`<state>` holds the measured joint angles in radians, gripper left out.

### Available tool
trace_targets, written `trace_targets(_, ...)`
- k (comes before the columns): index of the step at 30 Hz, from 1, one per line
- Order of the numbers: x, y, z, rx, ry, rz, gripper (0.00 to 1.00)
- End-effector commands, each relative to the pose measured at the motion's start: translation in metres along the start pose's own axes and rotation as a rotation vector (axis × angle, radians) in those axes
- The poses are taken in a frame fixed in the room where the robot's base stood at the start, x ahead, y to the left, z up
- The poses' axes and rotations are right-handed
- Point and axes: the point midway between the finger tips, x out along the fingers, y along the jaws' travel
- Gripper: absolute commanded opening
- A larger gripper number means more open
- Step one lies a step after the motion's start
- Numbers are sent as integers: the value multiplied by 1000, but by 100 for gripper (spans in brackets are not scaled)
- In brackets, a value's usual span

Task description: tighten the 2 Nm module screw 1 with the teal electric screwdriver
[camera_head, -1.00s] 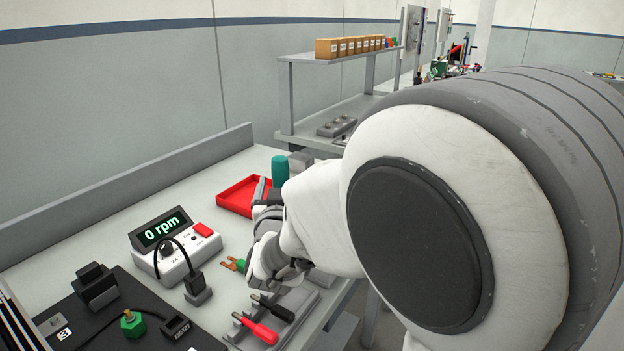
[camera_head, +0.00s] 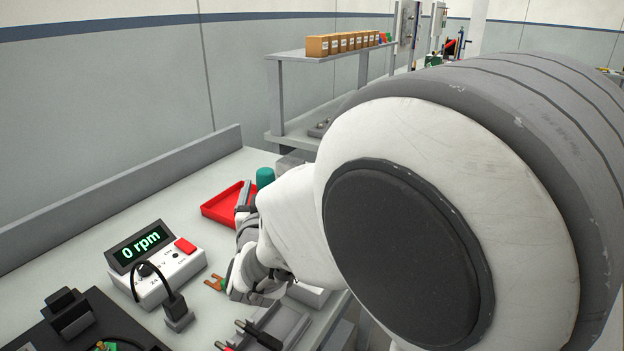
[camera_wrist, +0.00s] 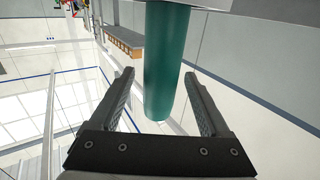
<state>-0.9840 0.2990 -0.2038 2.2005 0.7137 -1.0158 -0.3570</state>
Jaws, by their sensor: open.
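The teal electric screwdriver shows as a teal cylinder (camera_wrist: 168,60) in the wrist view, hanging down from the top edge. My gripper (camera_wrist: 158,78) is open, with one finger on each side of the teal cylinder in the picture. I cannot tell whether either finger touches it. In the head view the teal top (camera_head: 265,177) stands behind the red tray, just beyond my gripper (camera_head: 245,196). My arm covers the lower part of the tool. The 2 Nm module screw 1 cannot be made out in either view.
A red tray (camera_head: 222,207) lies beside my gripper. A black board (camera_head: 98,321) is at the lower left, and dark-handled tools (camera_head: 258,334) lie at the front. A shelf with boxes (camera_head: 343,43) is behind.

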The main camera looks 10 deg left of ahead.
Motion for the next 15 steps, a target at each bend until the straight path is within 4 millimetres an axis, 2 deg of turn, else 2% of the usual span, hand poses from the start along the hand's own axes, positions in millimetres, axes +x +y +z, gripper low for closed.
trace_targets(2, 0, 0, 0, 0, 0, 0, 80)
trace_targets(15, 0, 0, 0, 0, 0, 0, 3)
